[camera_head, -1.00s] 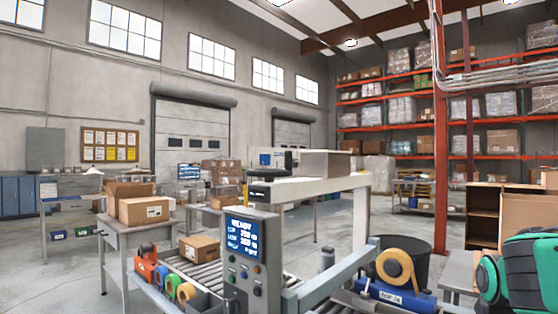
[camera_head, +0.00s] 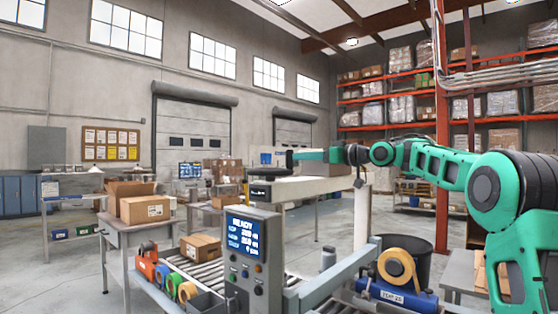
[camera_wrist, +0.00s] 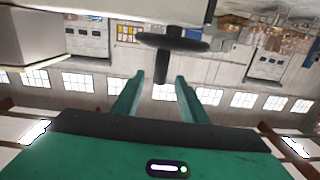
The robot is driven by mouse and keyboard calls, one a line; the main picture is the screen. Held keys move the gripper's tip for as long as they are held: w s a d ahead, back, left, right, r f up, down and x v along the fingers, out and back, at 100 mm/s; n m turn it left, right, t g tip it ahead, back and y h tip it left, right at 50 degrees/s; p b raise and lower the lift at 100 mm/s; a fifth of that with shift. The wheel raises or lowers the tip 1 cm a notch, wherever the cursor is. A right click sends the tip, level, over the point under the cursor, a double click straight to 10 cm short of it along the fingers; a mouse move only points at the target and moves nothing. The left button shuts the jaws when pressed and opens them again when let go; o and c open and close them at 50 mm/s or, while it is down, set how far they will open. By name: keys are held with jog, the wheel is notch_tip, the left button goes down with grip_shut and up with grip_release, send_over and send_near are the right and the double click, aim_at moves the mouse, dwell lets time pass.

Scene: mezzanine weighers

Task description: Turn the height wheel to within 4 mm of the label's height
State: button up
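The height wheel (camera_head: 270,173) is a dark disc on top of the carton sealer's pale beam (camera_head: 318,187). In the wrist view, which is upside down, the wheel (camera_wrist: 190,43) shows its upright dark crank knob (camera_wrist: 162,66). My gripper (camera_wrist: 160,80) is open, with one green finger on each side of the knob's end; gaps show on both sides. In the head view my gripper (camera_head: 296,157) reaches in from the right at the wheel.
A carton (camera_head: 201,246) sits on the roller conveyor. Tape rolls (camera_head: 172,284) stand at its near edge. A blue tape head with a tan roll (camera_head: 397,267) lies at right. An orange rack post (camera_head: 440,215) stands behind my arm. A grey box (camera_wrist: 33,32) is near the wheel.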

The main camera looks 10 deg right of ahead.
jog(key=x, duration=0.7)
jog(key=r+x, duration=0.1)
jog(key=x, duration=0.2)
jog(key=shift+w+a, duration=0.25)
jog(key=shift+a, duration=0.05)
grip_shut()
jog(key=shift+a, duration=0.15)
